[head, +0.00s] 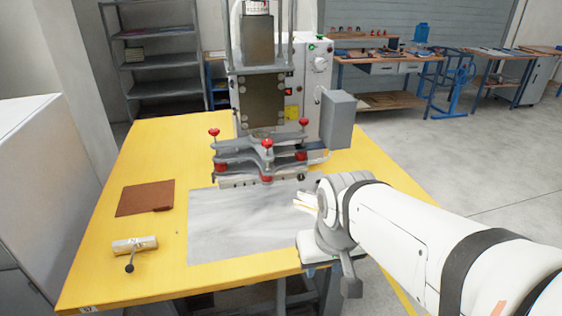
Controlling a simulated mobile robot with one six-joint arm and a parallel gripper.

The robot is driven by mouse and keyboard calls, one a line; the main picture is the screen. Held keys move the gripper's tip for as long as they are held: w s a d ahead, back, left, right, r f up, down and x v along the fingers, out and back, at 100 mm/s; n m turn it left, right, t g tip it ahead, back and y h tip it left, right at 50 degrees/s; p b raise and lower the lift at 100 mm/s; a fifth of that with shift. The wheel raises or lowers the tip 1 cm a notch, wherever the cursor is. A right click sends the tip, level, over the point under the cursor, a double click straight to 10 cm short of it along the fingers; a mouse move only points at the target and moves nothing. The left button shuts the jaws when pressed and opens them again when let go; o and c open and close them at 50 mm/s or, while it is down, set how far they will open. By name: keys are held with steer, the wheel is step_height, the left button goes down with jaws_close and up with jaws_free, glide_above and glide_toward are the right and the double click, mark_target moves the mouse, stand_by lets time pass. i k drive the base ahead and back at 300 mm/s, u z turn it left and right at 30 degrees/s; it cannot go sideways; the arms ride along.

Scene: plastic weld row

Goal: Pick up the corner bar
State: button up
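No part is clearly recognisable as the corner bar. A short beige bar-like piece (134,246) with a dark ball-ended lever lies at the front left of the yellow table. My arm reaches in from the right, and its wrist hides most of my gripper (304,202). Only thin pale tips show, pointing left above the right part of the grey sheet (225,225). I cannot tell whether they are open, shut or holding something. The beige piece is well to the left of my gripper, apart from it.
A press (263,100) with a grey clamp fixture and red knobs (267,143) stands at the table's back, close to my gripper. A brown sheet (145,197) lies on the left. The yellow table (150,150) has bare room at left and front. Workbenches (385,65) stand behind.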

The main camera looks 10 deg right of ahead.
mark_target(307, 198)
steer(key=i, duration=0.85)
steer(key=u, duration=0.05)
